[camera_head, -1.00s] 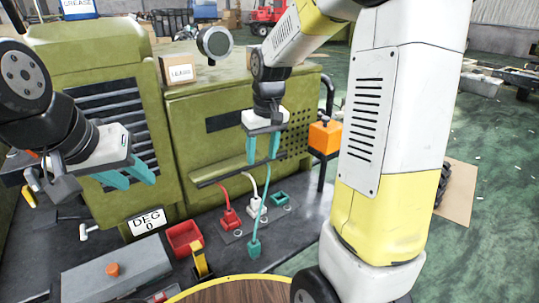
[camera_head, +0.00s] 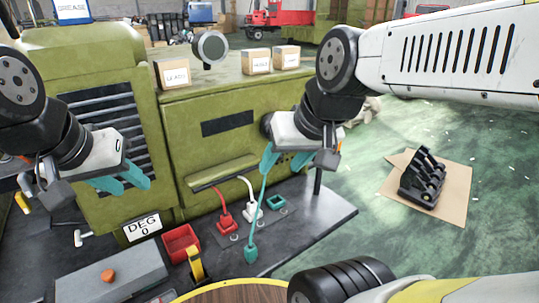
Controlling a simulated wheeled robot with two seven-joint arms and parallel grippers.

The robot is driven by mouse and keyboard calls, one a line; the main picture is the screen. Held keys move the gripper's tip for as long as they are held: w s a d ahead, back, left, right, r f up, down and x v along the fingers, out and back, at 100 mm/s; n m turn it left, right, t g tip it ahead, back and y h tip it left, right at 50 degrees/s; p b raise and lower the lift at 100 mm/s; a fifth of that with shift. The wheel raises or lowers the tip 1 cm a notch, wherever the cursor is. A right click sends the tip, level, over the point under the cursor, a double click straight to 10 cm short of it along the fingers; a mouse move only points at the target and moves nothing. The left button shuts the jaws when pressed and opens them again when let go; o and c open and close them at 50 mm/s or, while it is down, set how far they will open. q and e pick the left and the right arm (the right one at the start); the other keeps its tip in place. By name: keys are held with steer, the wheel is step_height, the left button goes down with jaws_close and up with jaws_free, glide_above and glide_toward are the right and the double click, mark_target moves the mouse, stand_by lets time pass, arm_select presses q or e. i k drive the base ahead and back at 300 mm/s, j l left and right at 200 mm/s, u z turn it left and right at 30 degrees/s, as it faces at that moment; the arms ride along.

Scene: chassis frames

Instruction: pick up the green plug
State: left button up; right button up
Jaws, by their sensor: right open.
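The green plug (camera_head: 251,253) is teal and rests on the dark bench top near the front, with its teal cord rising from it. The cord's upper end is hidden behind my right gripper. My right gripper (camera_head: 284,163) is open above and to the right of the plug, its teal fingers apart and well clear of the plug. A teal socket frame (camera_head: 276,203) lies on the bench beyond the plug, to its right. My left gripper (camera_head: 122,184) is open and empty in front of the green cabinet's vent, far left of the plug.
A red plug (camera_head: 227,222) and a white plug (camera_head: 251,211) stand close behind the green plug. A red tray (camera_head: 181,243), a yellow clamp (camera_head: 197,265) and a grey box (camera_head: 111,275) lie to the left. The bench's right end is clear.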

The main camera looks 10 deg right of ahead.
mark_target(250, 252)
steer(key=k+l+u, duration=0.45)
steer(key=k+u, duration=0.25)
